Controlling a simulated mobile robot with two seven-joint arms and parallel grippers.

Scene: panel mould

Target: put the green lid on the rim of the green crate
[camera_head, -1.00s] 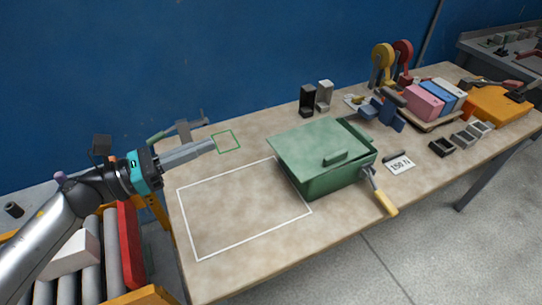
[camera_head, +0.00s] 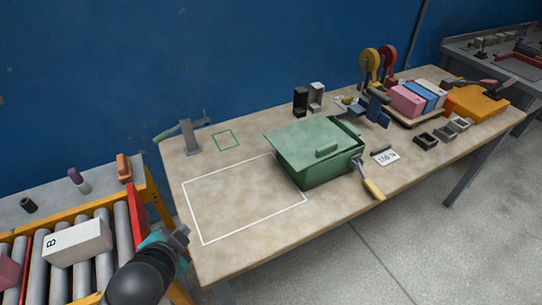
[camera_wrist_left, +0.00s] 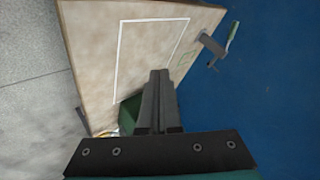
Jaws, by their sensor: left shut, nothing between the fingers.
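The green lid (camera_head: 312,142) lies over the green crate (camera_head: 330,171) in the head view, with its handle up. It looks shifted left, overhanging the crate's left side, and leaves a gap at the right end where the crate's wall shows. My left gripper (camera_head: 183,233) is left of the table's front corner, apart from lid and crate. In the left wrist view its fingers (camera_wrist_left: 160,75) are together with nothing between them. Some green of the crate or lid shows behind them. My right gripper is not in view.
A white outlined area (camera_head: 245,198) on the table is empty. A yellow-handled tool (camera_head: 372,187) lies by the crate's right side. A clamp (camera_head: 190,135) stands at the table's left edge. A roller conveyor (camera_head: 70,240) with a white box is at the left.

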